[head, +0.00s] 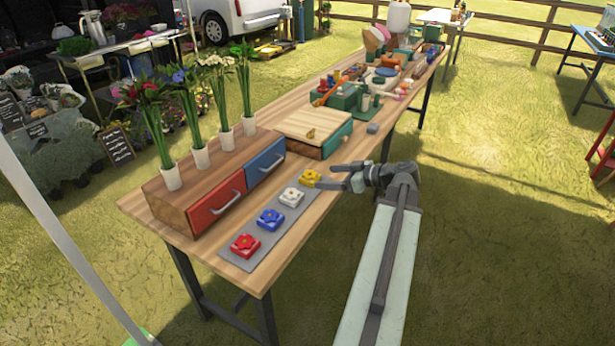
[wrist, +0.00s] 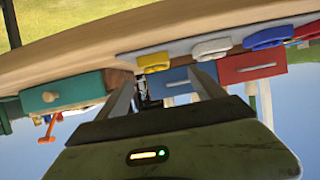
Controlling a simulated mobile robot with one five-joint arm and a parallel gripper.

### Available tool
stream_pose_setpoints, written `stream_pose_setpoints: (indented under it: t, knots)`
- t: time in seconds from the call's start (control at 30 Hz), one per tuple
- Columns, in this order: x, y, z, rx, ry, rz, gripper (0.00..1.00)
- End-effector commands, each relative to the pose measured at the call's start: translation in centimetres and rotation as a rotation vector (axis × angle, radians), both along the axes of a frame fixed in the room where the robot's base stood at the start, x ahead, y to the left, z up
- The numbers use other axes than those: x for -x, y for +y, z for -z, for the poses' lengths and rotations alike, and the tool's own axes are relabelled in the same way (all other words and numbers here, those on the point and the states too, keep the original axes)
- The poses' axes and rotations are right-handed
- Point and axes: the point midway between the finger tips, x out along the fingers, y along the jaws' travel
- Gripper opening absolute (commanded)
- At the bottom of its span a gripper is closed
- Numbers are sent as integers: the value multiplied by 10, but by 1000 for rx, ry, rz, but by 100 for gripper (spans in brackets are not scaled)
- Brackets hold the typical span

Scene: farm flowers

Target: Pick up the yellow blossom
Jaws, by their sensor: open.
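The yellow blossom (head: 309,177) sits at the far end of a grey strip (head: 258,240) on the wooden table, past the white blossom (head: 291,197), blue blossom (head: 270,219) and red blossom (head: 245,245). My gripper (head: 333,176) is open with nothing between its fingers. It is just right of the yellow blossom, and its fingertips point toward it. In the wrist view the picture is turned over, and the yellow blossom (wrist: 154,61) shows just above the gap between the fingers (wrist: 162,86). I cannot tell whether a fingertip touches the blossom.
A wooden drawer unit with a red drawer (head: 217,203) and blue drawer (head: 266,165) stands left of the strip, with several potted flowers on top. A wooden box with a teal drawer (head: 337,139) stands behind the yellow blossom.

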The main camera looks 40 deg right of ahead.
Motion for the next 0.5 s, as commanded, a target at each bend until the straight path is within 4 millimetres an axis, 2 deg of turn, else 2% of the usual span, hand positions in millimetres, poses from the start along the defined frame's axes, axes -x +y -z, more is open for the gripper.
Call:
stream_pose_setpoints:
  t: [0.17,0.37,0.5]
  knots:
    - [-17,2,11,0,1,4,78]
    - [-25,1,15,-1,1,6,78]
    - [-46,1,28,0,2,4,78]
